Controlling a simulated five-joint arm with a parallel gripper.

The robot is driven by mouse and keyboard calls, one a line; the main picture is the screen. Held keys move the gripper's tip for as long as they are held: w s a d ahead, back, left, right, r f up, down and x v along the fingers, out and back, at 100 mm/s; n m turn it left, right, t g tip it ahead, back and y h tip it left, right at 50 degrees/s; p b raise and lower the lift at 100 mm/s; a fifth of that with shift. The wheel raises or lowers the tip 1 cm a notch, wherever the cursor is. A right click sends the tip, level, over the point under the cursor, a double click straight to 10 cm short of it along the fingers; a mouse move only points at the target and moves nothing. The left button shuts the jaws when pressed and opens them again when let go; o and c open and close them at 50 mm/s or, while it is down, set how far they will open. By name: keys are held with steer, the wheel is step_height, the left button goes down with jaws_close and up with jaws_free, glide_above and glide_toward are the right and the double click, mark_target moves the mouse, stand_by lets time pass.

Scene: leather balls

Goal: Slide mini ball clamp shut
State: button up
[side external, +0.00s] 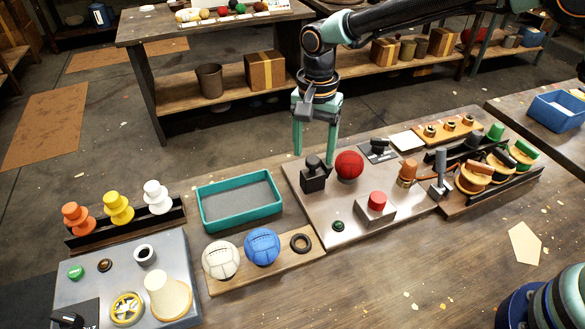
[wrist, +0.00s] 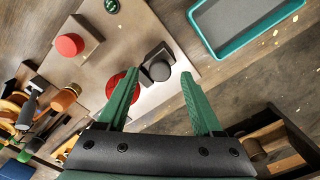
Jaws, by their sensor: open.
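A red ball (side external: 349,165) sits on a grey metal plate (side external: 290,182). A black clamp block with a rounded knob (side external: 313,180) stands just left of the ball; a narrow gap or contact between them cannot be told. My gripper (side external: 315,158) is open and empty, pointing down above the black block. In the wrist view my gripper's green fingers (wrist: 160,74) are spread, with the black block (wrist: 157,62) between their tips. The red ball (wrist: 114,82) is partly hidden behind the left finger there.
A red button on a grey box (side external: 376,206) and a small green button (side external: 338,226) share the plate. Another black fixture (side external: 378,150) is behind right. A teal tray (side external: 239,200) lies left, and white (side external: 221,260) and blue (side external: 262,246) balls sit on a wooden board.

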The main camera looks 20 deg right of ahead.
steer(key=shift+f, duration=0.8)
jaws_close()
